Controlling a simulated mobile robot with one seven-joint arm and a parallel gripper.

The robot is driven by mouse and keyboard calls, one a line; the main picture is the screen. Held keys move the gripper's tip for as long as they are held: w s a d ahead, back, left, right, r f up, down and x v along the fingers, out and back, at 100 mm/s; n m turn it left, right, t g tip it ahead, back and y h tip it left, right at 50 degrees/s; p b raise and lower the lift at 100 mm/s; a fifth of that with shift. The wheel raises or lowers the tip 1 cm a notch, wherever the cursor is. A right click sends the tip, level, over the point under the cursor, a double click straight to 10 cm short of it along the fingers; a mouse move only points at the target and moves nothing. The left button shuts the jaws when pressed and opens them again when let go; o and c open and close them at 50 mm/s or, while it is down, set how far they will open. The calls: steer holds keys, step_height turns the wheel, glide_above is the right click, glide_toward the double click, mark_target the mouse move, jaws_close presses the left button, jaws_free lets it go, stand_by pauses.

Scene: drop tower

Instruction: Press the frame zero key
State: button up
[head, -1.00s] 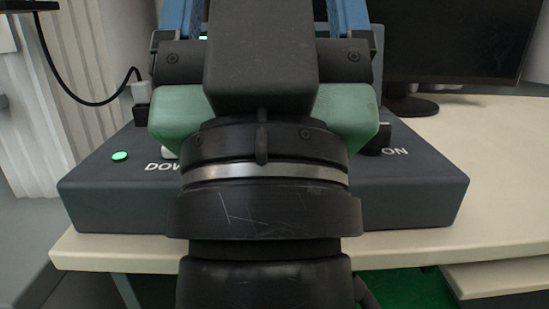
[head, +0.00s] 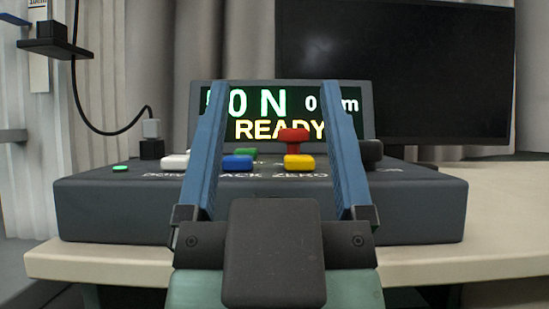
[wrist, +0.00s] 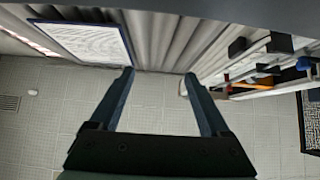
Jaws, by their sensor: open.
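A dark console stands on the table, with lettering along its top. A yellow key (head: 299,162) sits behind the word ZERO. A blue key (head: 237,162) is left of it, behind lettering that ends in "ACK", its start hidden by my left finger. A red mushroom-shaped button (head: 294,136) rises behind the yellow key. My gripper (head: 277,90) is open and empty, its two blue fingers pointing up in front of the console and framing the keys. In the wrist view my gripper (wrist: 159,74) points at a wall and curtain, apart from anything.
The console's display (head: 283,118) reads READY, partly hidden by the fingers. A white key (head: 175,162) and a green light (head: 120,168) are at left. A black monitor (head: 395,72) stands behind at right. The pale table (head: 500,205) is clear at right.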

jaws_close()
stand_by(0.5)
stand_by(1.4)
